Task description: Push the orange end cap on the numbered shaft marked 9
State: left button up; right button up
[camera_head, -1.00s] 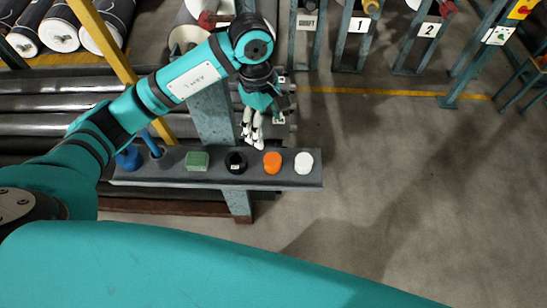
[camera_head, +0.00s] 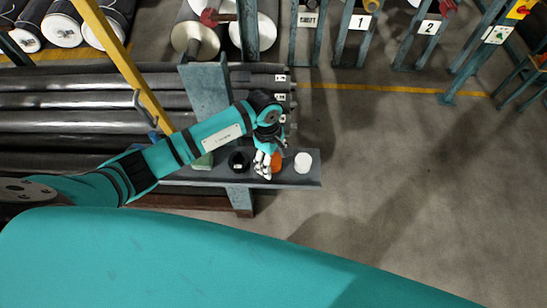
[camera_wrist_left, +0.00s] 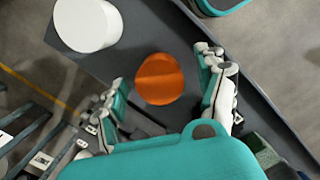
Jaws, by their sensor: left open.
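The orange end cap (camera_head: 277,163) sits on the grey shelf (camera_head: 313,181), between a black cap and a white cap. My left gripper (camera_head: 265,165) is over the shelf at the orange cap and partly covers it in the head view. In the left wrist view the open fingers of that gripper (camera_wrist_left: 163,68) stand on either side of the orange cap (camera_wrist_left: 160,80); I cannot tell whether they touch it. Grey shafts (camera_head: 180,82) lie on the rack behind the shelf, with small white labels at their right ends. Their numbers are too small to read. My right gripper is not in view.
The white cap (camera_head: 303,162) is just right of the orange one. The black cap (camera_head: 238,162) and a green block (camera_head: 203,161) are to its left. A yellow post (camera_head: 123,67) and a grey upright (camera_head: 207,95) stand by the rack. The floor on the right is clear.

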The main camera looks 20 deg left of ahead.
aim_at(272, 162)
pick_arm(q)
jog(key=shift+f, duration=0.2)
jog(key=c, duration=1.1)
jog(key=shift+o, duration=0.2)
jog(key=shift+r+b, duration=0.3)
jog(key=shift+r, duration=0.1)
jog(key=shift+s+a+r+b, duration=0.1)
jog(key=shift+s+r+b, duration=0.25)
jog(key=shift+r, duration=0.3)
jog(key=shift+s+a+r+b, duration=0.15)
jog(key=shift+r+b, duration=0.25)
jog(key=shift+r, duration=0.2)
jog(key=s+a+r+b, duration=0.1)
jog(key=s+a+b, duration=0.1)
jog(key=s, duration=0.5)
jog(key=s+a+r+b, duration=0.1)
jog(key=s+b, duration=0.1)
jog(key=s, duration=0.6)
jog(key=w+a+r+m, duration=0.1)
jog(key=w+r+m, duration=0.3)
jog(key=r+m, duration=0.2)
jog(key=w+a+r+m+g+y, duration=0.1)
jog(key=w+r+m, duration=0.3)
jog(key=r+m, duration=0.2)
jog(key=shift+m, duration=1.2)
